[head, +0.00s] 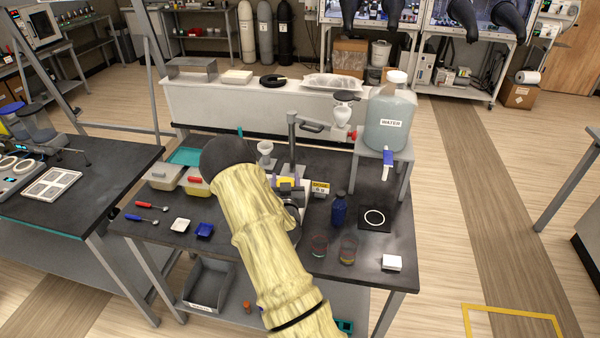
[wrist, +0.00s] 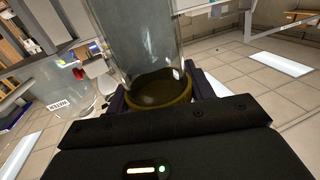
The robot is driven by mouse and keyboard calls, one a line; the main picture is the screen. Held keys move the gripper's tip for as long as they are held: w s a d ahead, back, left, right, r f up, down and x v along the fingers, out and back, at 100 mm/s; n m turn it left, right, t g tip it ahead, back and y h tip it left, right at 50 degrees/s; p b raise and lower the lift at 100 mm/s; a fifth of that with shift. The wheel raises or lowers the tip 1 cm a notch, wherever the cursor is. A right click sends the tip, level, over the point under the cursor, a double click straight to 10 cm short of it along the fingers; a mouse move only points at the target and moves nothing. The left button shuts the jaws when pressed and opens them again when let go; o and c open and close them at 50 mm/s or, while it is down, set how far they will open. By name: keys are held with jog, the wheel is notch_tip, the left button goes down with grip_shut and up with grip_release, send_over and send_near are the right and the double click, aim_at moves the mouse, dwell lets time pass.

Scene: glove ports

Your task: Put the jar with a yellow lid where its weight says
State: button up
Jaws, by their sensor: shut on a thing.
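In the wrist view my gripper (wrist: 160,98) is shut on a clear glass jar (wrist: 137,45). A brownish-yellow band, its lid (wrist: 162,100), sits between the dark fingers, and the glass extends away from the gripper. What the jar holds is hard to make out. In the head view my sleeved arm reaches over the workbench (head: 258,312) and hides the gripper and the jar. A small yellow sign (head: 320,187) with dark writing stands just right of my arm; its writing is too small to read surely.
A water tank (head: 389,135), a blue bottle (head: 338,211), a ringed black pad (head: 375,217) and two glasses (head: 319,246) stand right of my arm. A grey bin (head: 212,285) is on the lower shelf.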

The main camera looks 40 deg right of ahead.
jog(key=a+f+n+t+y+b, duration=0.1)
jog(key=a+f+n+y, duration=0.1)
jog(key=a+f, duration=0.4)
jog(key=a+f+n+t+y+b, duration=0.1)
jog(key=a+f+y, duration=0.3)
jog(key=a, duration=0.9)
jog(key=a+f+n+t+y, duration=0.1)
jog(key=a+f+n+y, duration=0.2)
jog(key=a+f, duration=0.5)
jog(key=shift+s+a+n+y+b, duration=0.4)
jog(key=shift+s+a+y, duration=0.1)
jog(key=shift+a, duration=0.25)
